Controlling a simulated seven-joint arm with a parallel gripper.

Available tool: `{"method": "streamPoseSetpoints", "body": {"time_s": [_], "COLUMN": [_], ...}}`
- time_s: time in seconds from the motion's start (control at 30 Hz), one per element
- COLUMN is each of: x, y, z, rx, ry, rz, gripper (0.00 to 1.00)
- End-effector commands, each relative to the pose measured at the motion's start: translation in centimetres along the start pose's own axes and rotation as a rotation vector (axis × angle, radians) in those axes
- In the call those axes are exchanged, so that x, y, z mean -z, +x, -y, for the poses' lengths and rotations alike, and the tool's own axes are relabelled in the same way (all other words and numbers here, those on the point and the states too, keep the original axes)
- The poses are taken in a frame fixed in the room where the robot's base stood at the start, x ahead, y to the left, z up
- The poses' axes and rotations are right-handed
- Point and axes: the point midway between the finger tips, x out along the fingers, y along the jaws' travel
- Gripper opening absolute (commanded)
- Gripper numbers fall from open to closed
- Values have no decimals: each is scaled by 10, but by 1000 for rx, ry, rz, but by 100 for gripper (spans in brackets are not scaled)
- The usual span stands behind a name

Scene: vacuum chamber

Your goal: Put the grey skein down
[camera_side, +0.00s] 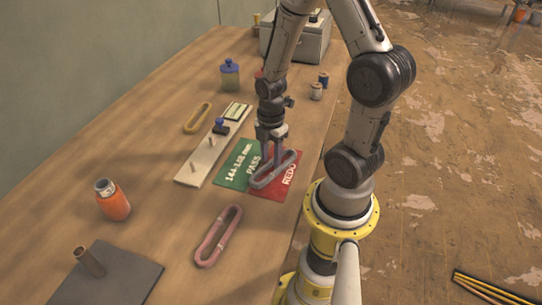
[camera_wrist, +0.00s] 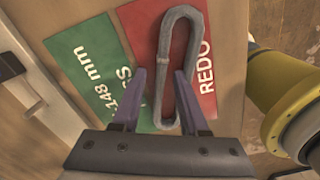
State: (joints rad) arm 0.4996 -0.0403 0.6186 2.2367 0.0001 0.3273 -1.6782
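The grey skein (camera_wrist: 165,62) is a long closed loop. In the wrist view it lies over the red REDO card (camera_wrist: 207,40), with its near end by the edge of the green PASS card (camera_wrist: 80,58). In the side view the skein (camera_side: 264,181) appears flat at the seam of the two cards; whether it touches them is hard to tell. My gripper (camera_wrist: 161,75) points down at the skein with its fingers apart. A gap shows between the left finger and the skein's left strand; the right finger covers part of the right strand. My gripper (camera_side: 272,157) also shows in the side view.
A pink skein (camera_side: 217,236) and an orange bottle (camera_side: 114,203) lie nearer the camera, beside a dark plate with a tube (camera_side: 108,277). A pale pegged board (camera_side: 200,165) and a yellow skein (camera_side: 197,117) are left of the cards. Bare table lies between them.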

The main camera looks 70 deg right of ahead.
Motion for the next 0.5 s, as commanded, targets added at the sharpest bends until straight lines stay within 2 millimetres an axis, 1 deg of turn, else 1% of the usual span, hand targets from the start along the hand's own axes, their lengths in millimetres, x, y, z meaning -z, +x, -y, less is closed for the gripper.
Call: {"method": "streamPoseSetpoints", "body": {"time_s": [0.17, 0.27, 0.37, 0.5], "x": [0, 0, 0, 0], "y": [-2, -11, -26, -56], "z": [0, -1, -2, -2], "rx": [-2, -4, -8, -10], "ry": [0, 0, 0, 0], "rz": [0, 0, 1, 1], "gripper": [43, 43, 43, 43]}}
